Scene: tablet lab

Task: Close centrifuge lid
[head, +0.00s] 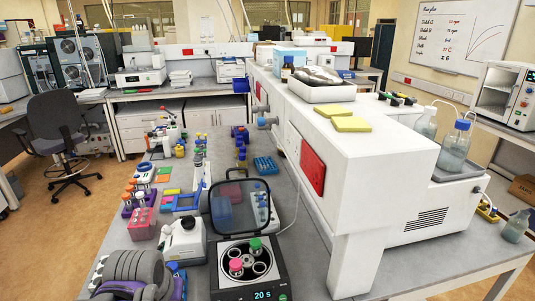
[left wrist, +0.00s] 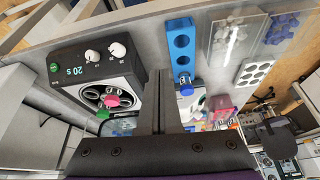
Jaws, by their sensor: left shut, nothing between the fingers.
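The centrifuge (head: 232,283) stands on the bench at the bottom middle of the head view, its display reading 20 s. Its dark-framed, see-through lid (head: 240,207) stands raised, tilted back behind the rotor. The rotor (head: 260,268) is uncovered and holds a pink-capped tube (head: 236,265) and a green-capped tube (head: 256,244). In the left wrist view the centrifuge (left wrist: 75,50) lies left of my left gripper (left wrist: 160,77). That gripper is shut and empty, with its fingers together. In the head view my left arm is at the bottom left, apart from the lid. My right gripper is not in view.
A white device (head: 184,240) stands just left of the centrifuge. Tube racks, including a pink one (head: 143,223), fill the bench further left. A large white instrument (head: 370,160) borders it on the right. The wrist view shows a blue rack (left wrist: 181,45) near the fingers.

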